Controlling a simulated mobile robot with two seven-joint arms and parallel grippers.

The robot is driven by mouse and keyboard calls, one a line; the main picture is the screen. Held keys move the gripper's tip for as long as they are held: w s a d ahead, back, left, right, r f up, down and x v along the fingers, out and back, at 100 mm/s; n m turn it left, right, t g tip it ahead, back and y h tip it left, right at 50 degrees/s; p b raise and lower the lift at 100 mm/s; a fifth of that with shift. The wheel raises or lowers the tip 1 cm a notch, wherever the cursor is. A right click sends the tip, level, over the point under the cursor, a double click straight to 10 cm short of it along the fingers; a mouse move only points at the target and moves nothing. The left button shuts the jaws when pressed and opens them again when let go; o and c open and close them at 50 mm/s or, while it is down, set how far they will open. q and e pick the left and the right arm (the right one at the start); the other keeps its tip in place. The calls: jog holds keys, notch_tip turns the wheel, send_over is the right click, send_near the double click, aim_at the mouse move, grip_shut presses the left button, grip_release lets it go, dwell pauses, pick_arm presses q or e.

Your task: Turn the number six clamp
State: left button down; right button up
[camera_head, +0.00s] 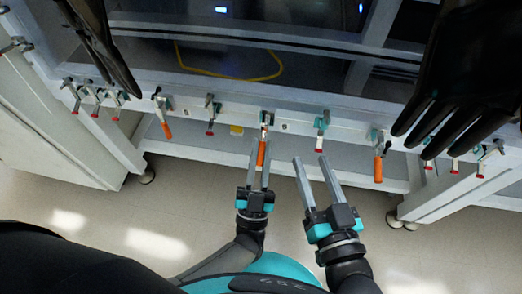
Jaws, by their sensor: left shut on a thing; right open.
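A row of toggle clamps runs along the white front ledge of the glovebox. My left gripper (259,168) comes up from below, with its fingers on both sides of the orange handle of the middle clamp (264,119), shut on it. The handle hangs downward from the ledge. My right gripper (310,163) is open and empty, to the right of the left one and below the ledge. Small labels sit along the ledge, but I cannot read their numbers, so I cannot tell which clamp is number six.
An orange-handled clamp (162,112) is to the left and another (378,153) to the right. A red-tipped clamp (210,114) and a teal clamp (321,129) flank the held one. Black gloves hang at upper left (103,42) and right (465,75). Floor below is clear.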

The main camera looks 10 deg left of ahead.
pick_arm(q)
jog(key=shift+w, duration=0.1)
dwell(0.6)
jog(key=c, duration=0.8)
grip_release()
